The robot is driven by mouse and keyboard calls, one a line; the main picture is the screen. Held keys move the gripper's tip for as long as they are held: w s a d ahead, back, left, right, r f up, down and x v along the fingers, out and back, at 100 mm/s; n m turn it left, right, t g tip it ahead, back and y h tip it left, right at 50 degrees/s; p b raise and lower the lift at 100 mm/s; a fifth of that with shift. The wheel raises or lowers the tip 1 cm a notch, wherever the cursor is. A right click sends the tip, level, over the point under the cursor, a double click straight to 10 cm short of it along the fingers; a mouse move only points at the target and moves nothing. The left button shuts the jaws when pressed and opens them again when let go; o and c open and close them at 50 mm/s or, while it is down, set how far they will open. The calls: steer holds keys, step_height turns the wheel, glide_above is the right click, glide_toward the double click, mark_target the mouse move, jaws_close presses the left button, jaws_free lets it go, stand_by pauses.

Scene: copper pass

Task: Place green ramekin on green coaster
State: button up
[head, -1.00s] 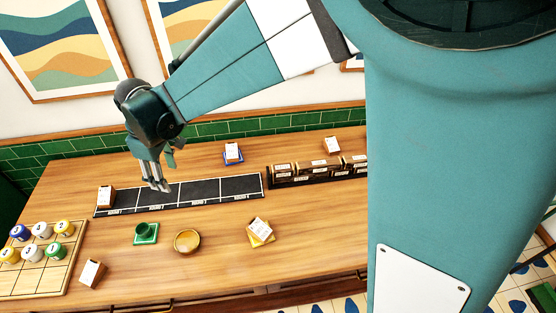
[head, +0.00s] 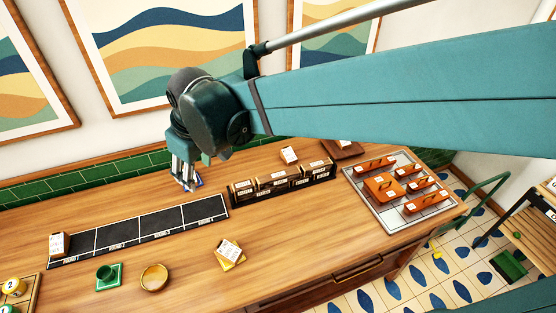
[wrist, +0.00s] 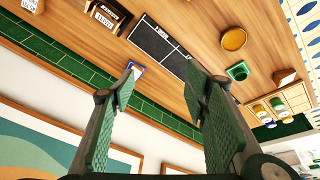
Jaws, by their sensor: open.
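The green ramekin (head: 104,271) sits upright on the square green coaster (head: 116,284) at the front left of the table. In the wrist view the ramekin (wrist: 239,71) also shows on its coaster, right of centre. My gripper (head: 188,187) is open and empty. It hangs over the back of the table, behind the black strip, well away to the back right of the ramekin. In the wrist view its two green-padded fingers (wrist: 160,82) stand wide apart with nothing between them.
An ochre bowl (head: 153,278) stands just right of the coaster. A card block sits on a yellow coaster (head: 239,263). A black strip (head: 140,232), boxed cards (head: 283,177) and a tray of orange blocks (head: 394,216) lie behind and right. Wood in front is clear.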

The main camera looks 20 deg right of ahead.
steer(key=s+d+m+t, duration=0.1)
steer(key=s+d+m, duration=0.3)
steer(key=s+d, duration=0.3)
steer(key=s+d+m+t+h, duration=0.1)
steer(key=s+d+m, duration=0.3)
steer(key=d, duration=1.1)
steer(key=s+t, duration=0.1)
steer(key=s, duration=0.2)
steer(key=shift+s+d, duration=0.15)
steer(key=shift+d, duration=0.1)
step_height(320, 180, down, 10)
steer(key=b, duration=1)
steer(key=shift+r, duration=0.1)
